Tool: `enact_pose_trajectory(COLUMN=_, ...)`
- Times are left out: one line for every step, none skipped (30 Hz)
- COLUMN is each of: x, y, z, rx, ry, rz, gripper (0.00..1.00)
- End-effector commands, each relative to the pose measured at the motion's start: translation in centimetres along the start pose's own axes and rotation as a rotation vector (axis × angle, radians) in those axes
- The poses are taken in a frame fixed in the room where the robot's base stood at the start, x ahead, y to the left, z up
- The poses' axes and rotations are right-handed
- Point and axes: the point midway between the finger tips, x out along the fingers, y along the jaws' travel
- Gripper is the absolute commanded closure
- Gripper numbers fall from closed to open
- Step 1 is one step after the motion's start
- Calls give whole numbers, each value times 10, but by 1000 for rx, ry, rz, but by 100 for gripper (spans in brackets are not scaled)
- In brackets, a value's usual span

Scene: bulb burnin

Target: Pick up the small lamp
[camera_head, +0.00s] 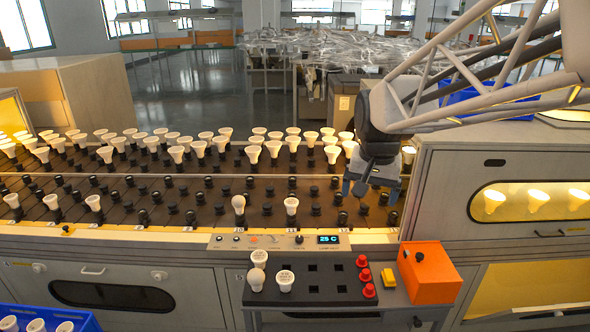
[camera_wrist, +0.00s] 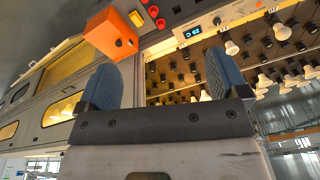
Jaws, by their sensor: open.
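My gripper (camera_head: 358,188) hangs open over the right end of the dark socket bed, with nothing visible between its blue fingers. In the wrist view my gripper (camera_wrist: 163,82) has its two fingers wide apart. Small round-headed lamps show in the head view: one stands in the front row of the bed (camera_head: 238,204), and others are at the left of the black tray, one behind (camera_head: 258,258) and one in front (camera_head: 256,280). A wider flat-faced lamp (camera_head: 285,280) stands beside them. Which one is the small lamp I cannot tell. My gripper is right of and apart from all these.
Many flat-faced lamps (camera_head: 220,144) fill the back rows of the bed. A cabinet (camera_head: 500,170) stands right of my gripper.

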Motion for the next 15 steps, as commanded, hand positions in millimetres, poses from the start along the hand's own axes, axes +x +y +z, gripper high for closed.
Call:
enact_pose_trajectory(x=4, y=-6, z=-12, rx=11, ry=-5, rz=1, gripper=8)
enact_pose_trajectory(x=5, y=-10, z=-18, rx=19, ry=-7, rz=2, gripper=8)
enact_pose_trajectory(x=7, y=-14, z=-26, rx=30, ry=-10, rz=2, gripper=8)
enact_pose_trajectory(x=9, y=-18, z=-32, rx=38, ry=-12, rz=3, gripper=8)
enact_pose_trajectory(x=11, y=-21, z=-38, rx=46, ry=-14, rz=3, gripper=8)
enact_pose_trajectory(x=13, y=-26, z=-47, rx=57, ry=-16, rz=4, gripper=8)
enact_pose_trajectory(x=15, y=-29, z=-53, rx=64, ry=-18, rz=4, gripper=8)
enact_pose_trajectory(x=18, y=-33, z=-59, rx=73, ry=-21, rz=5, gripper=8)
enact_pose_trajectory(x=20, y=-38, z=-67, rx=83, ry=-23, rz=6, gripper=8)
enact_pose_trajectory(x=23, y=-41, z=-73, rx=91, ry=-25, rz=7, gripper=8)
enact_pose_trajectory(x=25, y=-45, z=-79, rx=100, ry=-27, rz=7, gripper=8)
enact_pose_trajectory(x=28, y=-50, z=-87, rx=110, ry=-29, rz=8, gripper=8)
enact_pose_trajectory(x=31, y=-53, z=-93, rx=118, ry=-32, rz=9, gripper=8)
enact_pose_trajectory(x=33, y=-57, z=-99, rx=127, ry=-33, rz=9, gripper=8)
enact_pose_trajectory(x=37, y=-62, z=-106, rx=137, ry=-36, rz=11, gripper=8)
